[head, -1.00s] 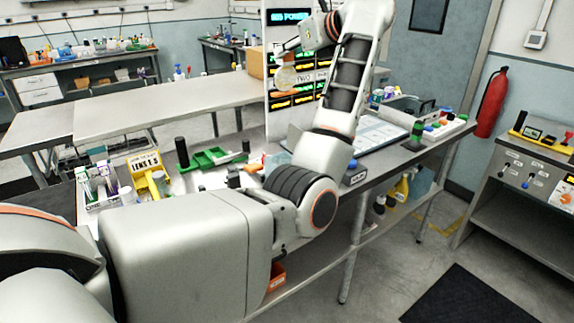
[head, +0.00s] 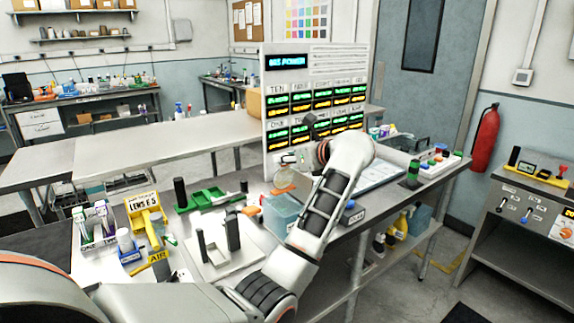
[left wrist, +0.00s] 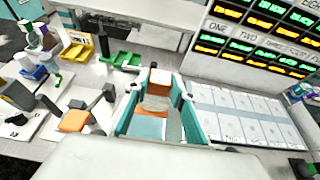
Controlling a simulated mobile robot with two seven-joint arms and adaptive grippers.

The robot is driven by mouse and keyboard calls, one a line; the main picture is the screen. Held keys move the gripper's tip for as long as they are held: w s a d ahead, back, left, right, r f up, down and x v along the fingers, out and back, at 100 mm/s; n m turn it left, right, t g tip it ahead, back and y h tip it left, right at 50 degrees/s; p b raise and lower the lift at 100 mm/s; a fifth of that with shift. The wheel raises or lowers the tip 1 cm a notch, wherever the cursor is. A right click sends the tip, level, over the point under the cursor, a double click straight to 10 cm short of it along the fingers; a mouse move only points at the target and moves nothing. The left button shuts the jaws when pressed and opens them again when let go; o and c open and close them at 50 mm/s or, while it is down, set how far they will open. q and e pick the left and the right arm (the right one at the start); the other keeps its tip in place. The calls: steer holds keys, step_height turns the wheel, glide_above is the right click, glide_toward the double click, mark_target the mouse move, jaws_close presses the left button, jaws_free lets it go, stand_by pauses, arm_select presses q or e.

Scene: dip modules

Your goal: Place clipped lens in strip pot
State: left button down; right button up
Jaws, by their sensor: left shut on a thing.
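My left gripper (head: 297,160) is shut on the clip that holds the round, see-through lens (head: 285,178). In the left wrist view the lens (left wrist: 157,103) hangs below an orange-brown block (left wrist: 159,78). A teal, see-through pot (head: 281,213) stands on the bench just below the lens. In the left wrist view the lens overlaps the opening of the pot (left wrist: 125,122). I cannot tell whether the lens is below the rim. My arm hides part of the pot's right side. My right gripper is not in view.
A white stand with dark posts (head: 215,262) is left of the pot. The display board (head: 315,95) rises behind the pot. A white sheet (head: 375,174) lies to its right.

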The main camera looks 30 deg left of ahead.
mark_target(284, 169)
arm_select(q)
step_height(284, 169, down, 2)
steer(key=shift+f, duration=0.2)
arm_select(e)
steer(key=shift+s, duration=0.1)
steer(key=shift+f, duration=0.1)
arm_select(q)
steer(key=shift+f, duration=0.1)
steer(key=shift+f+b, duration=0.25)
steer(key=shift+b, duration=0.05)
steer(key=shift+f+b, duration=0.3)
steer(key=c, duration=1.7)
jaws_free()
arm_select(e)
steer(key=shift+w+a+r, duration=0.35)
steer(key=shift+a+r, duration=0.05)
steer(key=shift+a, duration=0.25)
